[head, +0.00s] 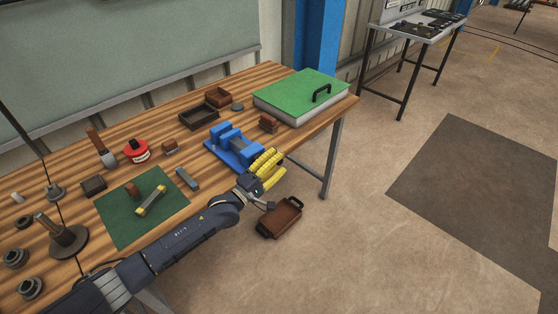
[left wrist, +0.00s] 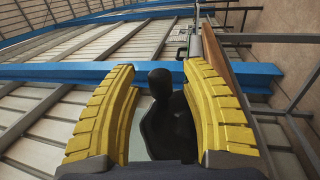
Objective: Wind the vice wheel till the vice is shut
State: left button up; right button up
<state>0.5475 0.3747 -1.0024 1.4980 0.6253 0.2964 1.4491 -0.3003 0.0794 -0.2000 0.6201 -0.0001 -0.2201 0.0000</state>
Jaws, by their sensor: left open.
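The blue vice (head: 222,153) stands on the wooden bench near its front right edge. Its two blue jaw blocks appear apart, with a grey part between them. My left gripper (head: 278,163), with yellow ribbed fingers, is at the vice's front right end, by the bench edge. It is open. In the left wrist view a dark part with a rounded knob (left wrist: 160,83), apparently the vice wheel and its handle, shows between the spread fingers; contact cannot be told. In the head view the gripper hides the wheel. My right gripper is not in view.
A green-topped case (head: 295,92) with a black handle lies right of the vice. Brown trays (head: 199,116) lie behind it. A green mat (head: 118,215) with small parts lies left. A brown tray (head: 280,217) shows below the bench edge.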

pick_arm(q)
jog(key=shift+w+d, duration=0.2)
jog(key=shift+d, duration=0.05)
jog(key=shift+c, duration=0.2)
grip_shut()
